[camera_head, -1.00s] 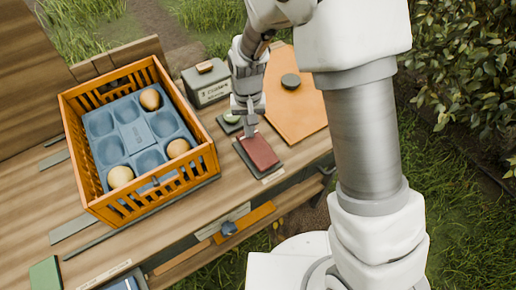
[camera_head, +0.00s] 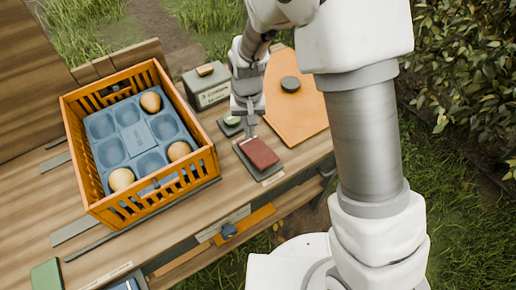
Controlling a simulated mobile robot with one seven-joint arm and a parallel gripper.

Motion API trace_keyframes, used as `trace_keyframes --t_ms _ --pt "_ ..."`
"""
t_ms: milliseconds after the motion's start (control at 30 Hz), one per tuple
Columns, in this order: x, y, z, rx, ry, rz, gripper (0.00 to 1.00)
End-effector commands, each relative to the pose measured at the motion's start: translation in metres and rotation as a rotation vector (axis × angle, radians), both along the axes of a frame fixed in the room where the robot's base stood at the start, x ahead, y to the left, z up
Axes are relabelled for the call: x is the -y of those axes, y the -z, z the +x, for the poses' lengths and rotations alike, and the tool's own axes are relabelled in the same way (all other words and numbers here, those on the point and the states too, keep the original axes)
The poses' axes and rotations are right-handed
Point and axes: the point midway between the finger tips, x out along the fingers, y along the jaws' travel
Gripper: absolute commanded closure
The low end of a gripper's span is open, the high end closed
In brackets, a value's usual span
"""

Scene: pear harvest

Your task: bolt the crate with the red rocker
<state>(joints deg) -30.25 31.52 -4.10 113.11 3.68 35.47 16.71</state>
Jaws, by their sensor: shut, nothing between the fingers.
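The red rocker (camera_head: 260,153) sits on a dark base plate on the wooden bench, to the right of the crate. The orange crate (camera_head: 88,190) stands on the bench at the left. It holds a blue tray (camera_head: 135,140) with several hollows and three pears (camera_head: 150,102), the others near its front edge. My gripper (camera_head: 251,132) is shut and empty, with its fingertips at or just above the far left end of the rocker. I cannot tell whether they touch it.
A grey box (camera_head: 209,92) with a label stands behind the crate's right side. A small pale green button (camera_head: 232,120) is beside my gripper. An orange board (camera_head: 296,115) with a dark round knob (camera_head: 290,84) lies at the right. A green block (camera_head: 46,275) is at the front left.

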Motion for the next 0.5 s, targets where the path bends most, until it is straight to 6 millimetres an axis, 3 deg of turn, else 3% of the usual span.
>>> trace_keyframes --t_ms 500 --pt "0.0 -0.045 0.0 0.0 0.0 0.0 1.0"
